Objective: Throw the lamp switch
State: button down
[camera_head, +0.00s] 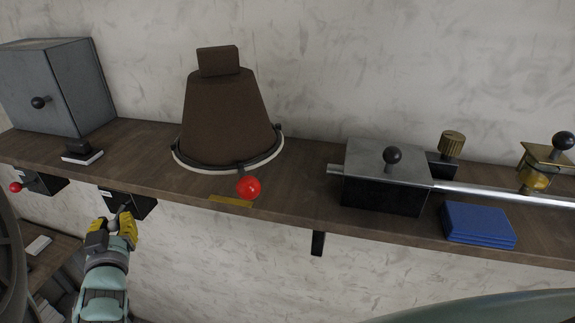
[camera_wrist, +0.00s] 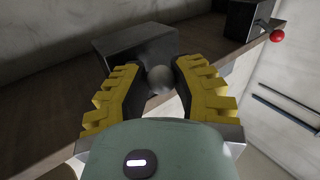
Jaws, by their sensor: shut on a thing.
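My gripper (camera_head: 117,222) is below the front edge of the shelf, at a black box (camera_head: 137,204) fixed under it. In the wrist view, my gripper's yellow fingers (camera_wrist: 158,72) are shut on a round grey knob (camera_wrist: 160,79) in front of that dark box (camera_wrist: 135,45). The knob appears to be the end of the box's lever. Whether this box is the lamp switch, I cannot tell from any label. My fingers partly hide the lever in the head view.
Another black box (camera_head: 43,183) with a red knob (camera_head: 15,187) hangs to the left. On the shelf (camera_head: 310,172) stand a grey cabinet (camera_head: 75,85), a small black-and-white piece (camera_head: 81,151), a brown cone (camera_head: 225,110) with a red ball (camera_head: 248,187), a metal box (camera_head: 380,180) and blue slabs (camera_head: 478,222).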

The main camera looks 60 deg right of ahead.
jog(key=shift+g+b, duration=0.3)
jog(key=shift+b, duration=0.25)
jog(key=shift+a+m+y, duration=0.1)
jog(key=shift+m+y, duration=0.2)
jog(key=shift+a+r+m+g+y+b, duration=0.1)
jog(key=shift+r+m+g+y+b, duration=0.2)
jog(key=shift+g+y+b, duration=0.1)
jog(key=shift+r+m+g+y+p, duration=0.6)
jog(key=shift+r+g+y+p, duration=0.25)
jog(key=shift+p, duration=0.3)
jog(key=shift+w+r+m+g+y+p, duration=0.1)
jog(key=shift+r+m+g+y+p, duration=0.15)
jog(key=shift+m+g+y+p, duration=0.25)
jog(key=shift+w+r+m+g+y+b, duration=0.1)
jog(key=shift+r+m+g+y+b, duration=0.15)
jog(key=shift+y, duration=0.4)
jog(key=shift+r+m+g+y+b, duration=0.15)
jog(key=shift+g+y, duration=0.15)
jog(key=shift+y, duration=0.3)
